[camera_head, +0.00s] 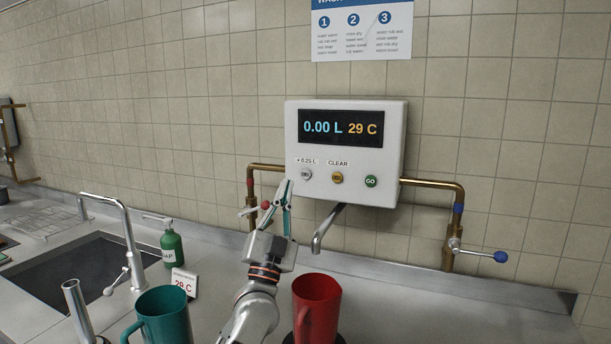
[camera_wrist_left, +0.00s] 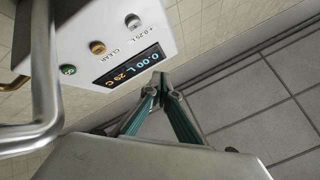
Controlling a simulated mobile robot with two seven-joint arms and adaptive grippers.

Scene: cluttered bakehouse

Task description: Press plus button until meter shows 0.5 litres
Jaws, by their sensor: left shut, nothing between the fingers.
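The white meter box (camera_head: 395,150) hangs on the tiled wall. Its display (camera_head: 340,127) reads 0.00 L and 29 C. The plus button (camera_head: 306,174), grey and labelled + 0.25 L, is at the lower left of the box; the wrist view shows it too (camera_wrist_left: 133,20). To its right are the yellow CLEAR button (camera_head: 337,178) and the green GO button (camera_head: 371,181). My left gripper (camera_head: 286,184) is shut and empty, its tips just left of and slightly below the plus button, apart from it in the picture. My right gripper is not in view.
A red jug (camera_head: 316,308) stands on the counter below the metal spout (camera_head: 325,230). A teal jug (camera_head: 165,315) and green soap bottle (camera_head: 172,247) are to the left, by the sink (camera_head: 70,270). Brass pipes (camera_head: 455,205) flank the box.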

